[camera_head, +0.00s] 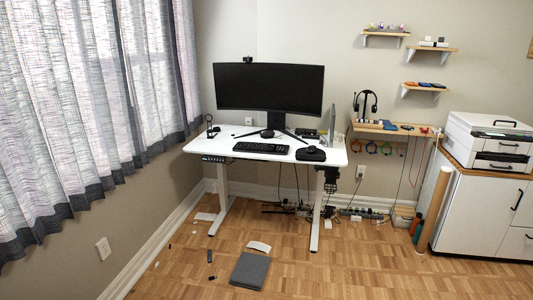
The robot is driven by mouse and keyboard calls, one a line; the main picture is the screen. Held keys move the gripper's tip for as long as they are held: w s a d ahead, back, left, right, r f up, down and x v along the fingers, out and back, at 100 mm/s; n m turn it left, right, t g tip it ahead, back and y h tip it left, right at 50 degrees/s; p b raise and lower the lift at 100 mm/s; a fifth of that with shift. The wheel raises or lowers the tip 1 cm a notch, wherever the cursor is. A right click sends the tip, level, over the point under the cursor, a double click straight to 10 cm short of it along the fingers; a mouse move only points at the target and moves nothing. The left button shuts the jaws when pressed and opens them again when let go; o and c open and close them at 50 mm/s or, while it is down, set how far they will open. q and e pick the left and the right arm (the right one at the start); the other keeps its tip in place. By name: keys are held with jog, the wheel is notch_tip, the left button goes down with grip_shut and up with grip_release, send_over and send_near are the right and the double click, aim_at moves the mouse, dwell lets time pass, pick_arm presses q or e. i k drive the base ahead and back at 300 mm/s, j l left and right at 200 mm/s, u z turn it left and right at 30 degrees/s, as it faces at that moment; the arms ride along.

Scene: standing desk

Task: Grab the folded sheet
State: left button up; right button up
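A white, slightly bent sheet (259,246) lies on the wooden floor in front of the desk. Just in front of it lies a dark grey, flat, squarish thing (249,271) that looks like folded cloth or a pad. Another flat white piece (205,216) lies on the floor by the desk's left leg. I cannot tell for sure which of these is the folded sheet. Neither of my grippers is in view.
A white standing desk (225,143) holds a monitor (268,87) and a keyboard (261,148). Small bits litter the floor at left. Cables and power strips (355,212) lie under and beside the desk. A white cabinet (480,205) stands at right. The floor at front right is clear.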

aim_at(265, 248)
jog(key=i+j+z, duration=0.1)
jog(key=i+z, duration=0.35)
jog(key=i, duration=1.2)
